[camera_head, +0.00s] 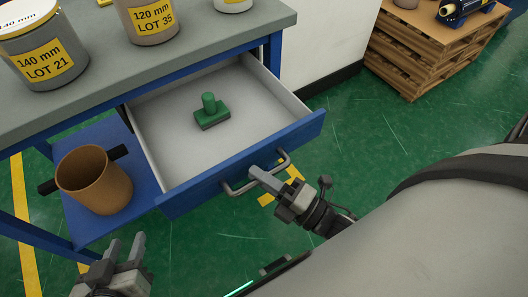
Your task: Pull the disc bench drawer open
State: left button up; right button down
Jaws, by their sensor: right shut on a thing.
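The blue-fronted drawer (200,192) of the bench stands pulled out, and its pale interior shows. A green block with an upright knob (211,112) lies inside it. The grey bar handle (238,189) runs across the drawer's front. My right gripper (262,178) is at the handle, its fingers shut on the bar. My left gripper (125,262) is at the lower left, apart from the drawer; a gap shows between its fingers, and it holds nothing that I can see.
Labelled cans, one marked 140 mm (45,50) and one 120 mm (150,20), stand on the grey benchtop (225,28). A brown pot (95,182) with dark side handles sits on the blue lower shelf (150,185). A wooden pallet stack (425,55) stands at the upper right. Green floor between is clear.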

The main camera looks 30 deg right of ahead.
pick_arm(q)
jog(key=shift+d+f, duration=0.2)
pick_arm(e)
jog(key=shift+s, duration=0.4)
pick_arm(q)
jog(key=shift+s, duration=0.1)
pick_arm(e)
jog(key=c, duration=1.4)
grip_release()
pick_arm(q)
jog(key=shift+r, duration=0.15)
pick_arm(e)
jog(key=shift+d, duration=0.1)
